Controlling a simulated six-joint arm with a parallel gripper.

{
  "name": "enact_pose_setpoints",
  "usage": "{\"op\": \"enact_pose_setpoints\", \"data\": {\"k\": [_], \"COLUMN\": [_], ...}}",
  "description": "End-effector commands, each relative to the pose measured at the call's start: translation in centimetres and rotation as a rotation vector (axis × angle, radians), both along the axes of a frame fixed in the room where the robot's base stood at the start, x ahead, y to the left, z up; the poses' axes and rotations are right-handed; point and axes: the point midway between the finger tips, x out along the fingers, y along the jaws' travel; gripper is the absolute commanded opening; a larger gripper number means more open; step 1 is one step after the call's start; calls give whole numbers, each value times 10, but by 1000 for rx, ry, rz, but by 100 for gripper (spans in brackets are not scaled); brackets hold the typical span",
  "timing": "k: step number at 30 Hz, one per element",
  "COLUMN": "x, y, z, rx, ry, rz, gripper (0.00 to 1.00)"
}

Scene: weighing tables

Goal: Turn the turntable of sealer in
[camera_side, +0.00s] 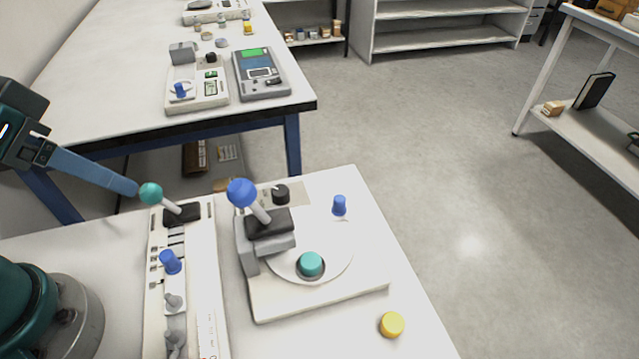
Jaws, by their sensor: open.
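The sealer's white base (335,294) stands on the near table, with a round white turntable (335,249) on it. A teal cap (311,264) sits in a dark-rimmed seat at the turntable's front. A blue knob (340,205) stands upright at the turntable's back right. A grey and black head with a blue ball lever (242,192) rises at the left and hides part of the turntable. My gripper (137,188) reaches in from the left, open, its tip by a teal ball lever (151,193), apart from the sealer. Whether it touches that ball I cannot tell.
A narrow white panel (205,285) with a blue knob and grey switches stands left of the sealer. A yellow cap (392,324) lies near the table's right edge. A far table (110,85) holds scales and small jars. The floor at the right is clear.

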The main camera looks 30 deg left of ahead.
Motion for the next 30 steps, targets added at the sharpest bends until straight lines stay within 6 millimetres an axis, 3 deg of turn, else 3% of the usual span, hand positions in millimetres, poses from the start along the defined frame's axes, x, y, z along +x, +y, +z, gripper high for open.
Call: {"op": "enact_pose_setpoints", "data": {"k": [4,10,18,23,26,30], "x": [5,24,80,123,150,182], "y": [-33,-88,-137,-150,-152,-151], "z": [13,30,44,33,16,-22], "rx": [-212,-576,-1016,-1223,-1328,-1440], "ry": [58,279,611,785,877,986], "rz": [59,187,445,638,772,969], "gripper": [54,54,54,54,54,54]}}
